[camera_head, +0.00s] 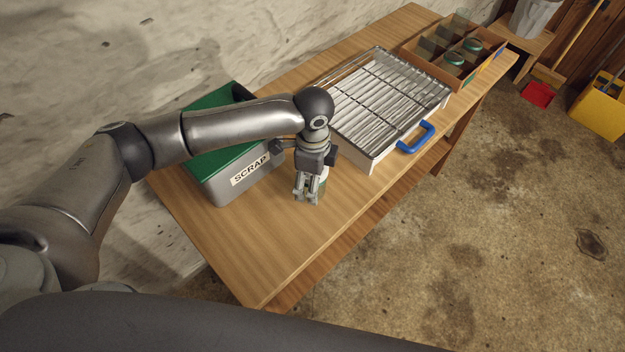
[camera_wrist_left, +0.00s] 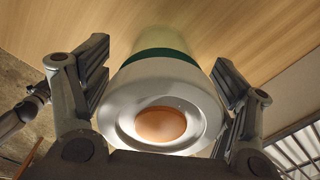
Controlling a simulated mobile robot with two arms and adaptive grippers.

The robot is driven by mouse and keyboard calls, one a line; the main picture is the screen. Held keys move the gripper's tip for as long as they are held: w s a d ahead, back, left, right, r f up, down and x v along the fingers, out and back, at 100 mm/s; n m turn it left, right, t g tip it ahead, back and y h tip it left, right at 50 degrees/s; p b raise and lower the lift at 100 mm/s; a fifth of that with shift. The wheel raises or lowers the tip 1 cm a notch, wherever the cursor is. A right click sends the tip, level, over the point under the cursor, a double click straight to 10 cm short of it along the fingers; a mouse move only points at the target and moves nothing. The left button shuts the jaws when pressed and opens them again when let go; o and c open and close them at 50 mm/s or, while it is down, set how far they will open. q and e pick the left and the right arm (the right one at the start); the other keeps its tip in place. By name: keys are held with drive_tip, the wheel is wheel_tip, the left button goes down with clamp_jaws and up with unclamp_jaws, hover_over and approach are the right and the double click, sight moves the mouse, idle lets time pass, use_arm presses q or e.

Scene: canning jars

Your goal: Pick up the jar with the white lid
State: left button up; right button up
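The jar with the white lid stands on the wooden table, mostly hidden behind my left gripper (camera_head: 309,196) in the head view. In the left wrist view, its white lid (camera_wrist_left: 115,105) faces the camera, with an orange round centre and a green band below the lid. The fingers of my left gripper (camera_wrist_left: 165,80) are spread on either side of the jar. A gap shows between each fingertip and the jar's body, so the gripper looks open around it.
A grey SCRAP bin (camera_head: 232,190) with a green lid stands left of the gripper. A wire rack tray (camera_head: 372,152) with a blue handle (camera_head: 417,138) is to the right. Farther back is a divided crate (camera_head: 432,66) holding jars. The table's front part (camera_head: 262,255) is clear.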

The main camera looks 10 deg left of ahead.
use_arm(q)
drive_tip(key=c, duration=1.1)
drive_tip(key=shift+r, duration=0.1)
